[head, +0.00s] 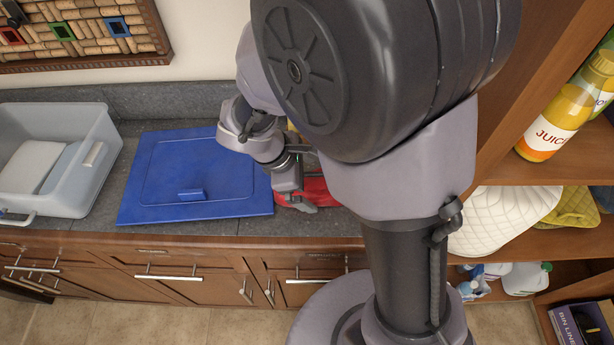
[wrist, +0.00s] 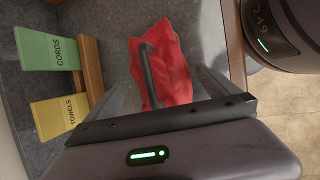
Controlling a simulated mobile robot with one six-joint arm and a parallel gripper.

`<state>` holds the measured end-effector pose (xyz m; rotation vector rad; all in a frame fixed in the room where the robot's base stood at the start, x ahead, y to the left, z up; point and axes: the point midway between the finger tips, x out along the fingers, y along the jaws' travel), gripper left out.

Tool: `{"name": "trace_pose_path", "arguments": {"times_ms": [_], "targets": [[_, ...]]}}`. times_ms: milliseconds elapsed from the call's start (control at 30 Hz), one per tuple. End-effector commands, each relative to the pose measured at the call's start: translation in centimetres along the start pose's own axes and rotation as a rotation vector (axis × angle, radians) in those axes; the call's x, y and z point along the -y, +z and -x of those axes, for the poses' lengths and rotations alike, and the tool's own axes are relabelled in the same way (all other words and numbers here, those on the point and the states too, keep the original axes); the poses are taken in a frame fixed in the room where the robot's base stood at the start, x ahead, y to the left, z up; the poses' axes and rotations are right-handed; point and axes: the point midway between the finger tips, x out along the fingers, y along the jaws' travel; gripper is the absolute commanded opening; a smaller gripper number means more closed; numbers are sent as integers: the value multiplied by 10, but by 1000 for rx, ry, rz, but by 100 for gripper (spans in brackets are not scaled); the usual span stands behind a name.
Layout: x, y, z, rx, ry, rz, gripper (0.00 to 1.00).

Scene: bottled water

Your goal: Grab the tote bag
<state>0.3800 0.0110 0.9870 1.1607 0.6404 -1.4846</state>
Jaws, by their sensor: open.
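The tote bag is red with a dark handle and lies on the grey counter. In the wrist view the bag (wrist: 174,72) is just ahead of my gripper (wrist: 160,78), between its two spread fingers. Its dark handle (wrist: 147,70) runs along the bag's left part toward me. In the head view the bag (head: 322,191) is partly hidden behind my arm, and my gripper (head: 298,205) is over its left end. My gripper is open and nothing is seen held in it. I cannot tell whether a finger touches the bag.
A blue lid (head: 190,165) lies left of the gripper. A clear bin (head: 92,165) stands at the far left. Green (wrist: 48,50) and yellow (wrist: 58,115) labelled cards stand beside the bag in the wrist view. Shelves with juice bottles (head: 556,125) rise on the right.

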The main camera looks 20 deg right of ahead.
Motion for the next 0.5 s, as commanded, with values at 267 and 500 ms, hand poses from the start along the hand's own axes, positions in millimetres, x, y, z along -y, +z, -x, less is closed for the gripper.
{"name": "trace_pose_path", "arguments": {"times_ms": [267,500], "targets": [[0,0,-23,-1,0,0,100],[0,0,-22,-1,0,0,59]]}}
